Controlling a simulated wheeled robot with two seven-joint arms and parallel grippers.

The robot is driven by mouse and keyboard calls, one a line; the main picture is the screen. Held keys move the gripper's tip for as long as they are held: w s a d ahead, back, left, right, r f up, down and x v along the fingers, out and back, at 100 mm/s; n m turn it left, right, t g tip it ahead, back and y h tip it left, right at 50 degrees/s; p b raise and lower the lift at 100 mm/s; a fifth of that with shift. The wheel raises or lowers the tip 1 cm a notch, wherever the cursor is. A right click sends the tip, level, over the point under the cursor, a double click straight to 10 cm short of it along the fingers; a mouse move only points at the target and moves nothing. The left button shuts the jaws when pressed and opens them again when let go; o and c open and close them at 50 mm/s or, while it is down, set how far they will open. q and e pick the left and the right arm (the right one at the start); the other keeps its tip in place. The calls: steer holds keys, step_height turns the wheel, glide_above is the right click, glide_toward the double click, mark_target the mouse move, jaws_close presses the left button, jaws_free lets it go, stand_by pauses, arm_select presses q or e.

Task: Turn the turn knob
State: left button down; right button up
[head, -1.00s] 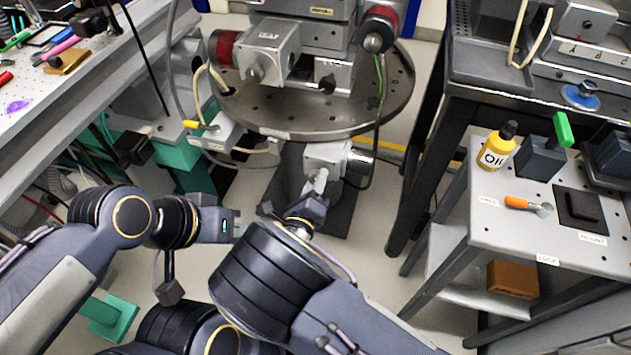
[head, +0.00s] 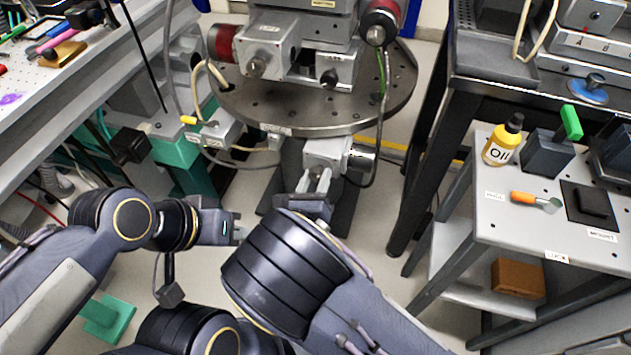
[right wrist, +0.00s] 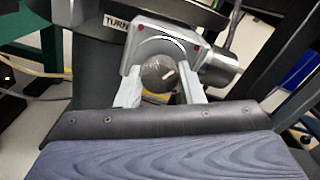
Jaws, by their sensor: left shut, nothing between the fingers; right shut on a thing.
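My right gripper (right wrist: 158,88) is shut on the knob, one finger on each side. In the head view my right gripper (head: 314,180) reaches the grey box (head: 328,154) under the round table; the knob is not clearly visible there. My left gripper (head: 238,229) is shut and empty, to the left and clear of the box.
The round perforated table (head: 320,115) overhangs the box, with cables hanging on both sides. A black-legged bench (head: 425,150) stands to the right. Open floor lies between.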

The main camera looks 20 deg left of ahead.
steer(key=m+b, duration=0.2)
steer(key=m, duration=0.1)
steer(key=m+b, duration=0.1)
steer(key=shift+f+m, duration=0.25)
steer(key=shift+m, duration=0.15)
steer(key=shift+r+m+b, duration=0.15)
steer(key=shift+m+b, duration=1.7)
steer(key=shift+m, duration=0.55)
steer(key=o, duration=1)
steer(key=s+p, duration=0.1)
steer(key=s, duration=0.3)
steer(key=s+p, duration=0.1)
steer(key=s, duration=0.3)
steer(key=shift+a, duration=0.2)
